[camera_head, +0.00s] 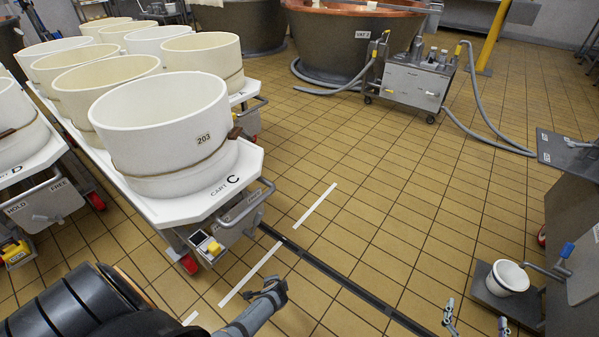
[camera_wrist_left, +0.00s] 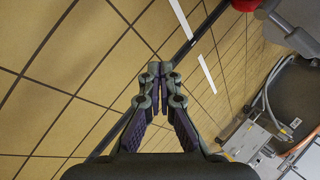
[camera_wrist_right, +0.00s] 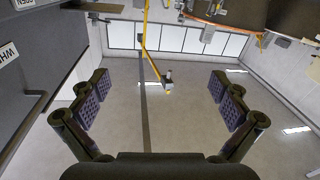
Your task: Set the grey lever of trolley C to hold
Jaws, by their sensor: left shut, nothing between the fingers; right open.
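Trolley C (camera_head: 215,203) is a white-topped cart lettered "CART C", bearing white tubs. A silver label plate is on its near end, below a bar handle (camera_head: 245,206). The small grey lever (camera_head: 226,223) seems to be there, but is too small to tell its setting. A yellow part (camera_head: 212,247) sits below. My left gripper (camera_head: 276,287) is shut and empty, in front of and apart from the trolley's end; its fingers meet in the left wrist view (camera_wrist_left: 154,75). My right gripper (camera_head: 476,318) is open and empty at the bottom right; its spread fingers show in the right wrist view (camera_wrist_right: 160,92).
Trolley D (camera_head: 30,165), with "HOLD" and "FREE" labels, stands at left. A steel hose cart (camera_head: 412,85) stands before a copper vat (camera_head: 335,40). A white bucket (camera_head: 507,278) sits near a grey cabinet at right. The tiled floor between is clear, crossed by a dark drain.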

